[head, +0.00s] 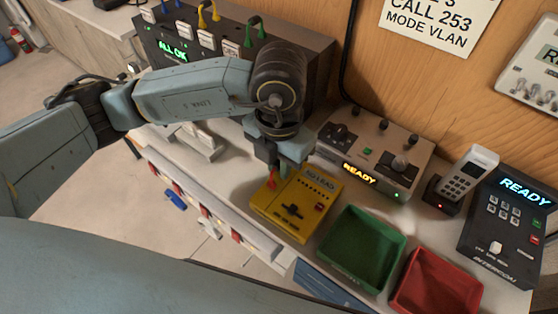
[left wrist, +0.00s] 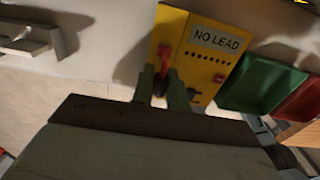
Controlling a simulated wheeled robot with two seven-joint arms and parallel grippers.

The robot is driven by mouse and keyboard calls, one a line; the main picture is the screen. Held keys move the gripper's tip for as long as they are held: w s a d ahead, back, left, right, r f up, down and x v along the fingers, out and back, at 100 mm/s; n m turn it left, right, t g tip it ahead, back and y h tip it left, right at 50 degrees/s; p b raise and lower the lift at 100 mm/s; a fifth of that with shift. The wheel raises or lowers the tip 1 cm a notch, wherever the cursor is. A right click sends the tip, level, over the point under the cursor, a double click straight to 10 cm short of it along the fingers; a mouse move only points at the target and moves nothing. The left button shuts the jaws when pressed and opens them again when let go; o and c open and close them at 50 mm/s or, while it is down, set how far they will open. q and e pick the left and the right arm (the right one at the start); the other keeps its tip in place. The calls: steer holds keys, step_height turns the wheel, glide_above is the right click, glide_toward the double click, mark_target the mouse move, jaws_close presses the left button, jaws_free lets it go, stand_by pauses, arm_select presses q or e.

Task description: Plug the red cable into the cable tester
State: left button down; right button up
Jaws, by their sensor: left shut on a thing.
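The yellow cable tester (head: 296,204) stands on the bench below my left arm, and its small display reads NO LEAD. It also shows in the left wrist view (left wrist: 201,61). My left gripper (head: 279,175) points down over the tester's left back part. In the left wrist view its fingers (left wrist: 163,88) are shut on a red plug (left wrist: 165,56), which appears to be the red cable's end. The plug is at the left part of the tester face; I cannot tell whether it is seated. The rest of the cable is hidden. My right gripper is not in view.
A green tray (head: 362,248) and a red tray (head: 437,283) stand right of the tester. A grey control box (head: 375,150) showing READY is behind it. A dark panel (head: 180,50) with yellow, blue and green cables stands back left. A handset (head: 467,175) and an intercom (head: 508,215) are at the right.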

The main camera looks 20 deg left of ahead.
arm_select(q)
steer(key=shift+f+b, duration=0.2)
steer(key=shift+b, duration=0.2)
stand_by(0.5)
steer(key=c, duration=0.9)
jaws_free()
steer(key=shift+r+p, duration=2.25)
steer(key=shift+r, duration=1.5)
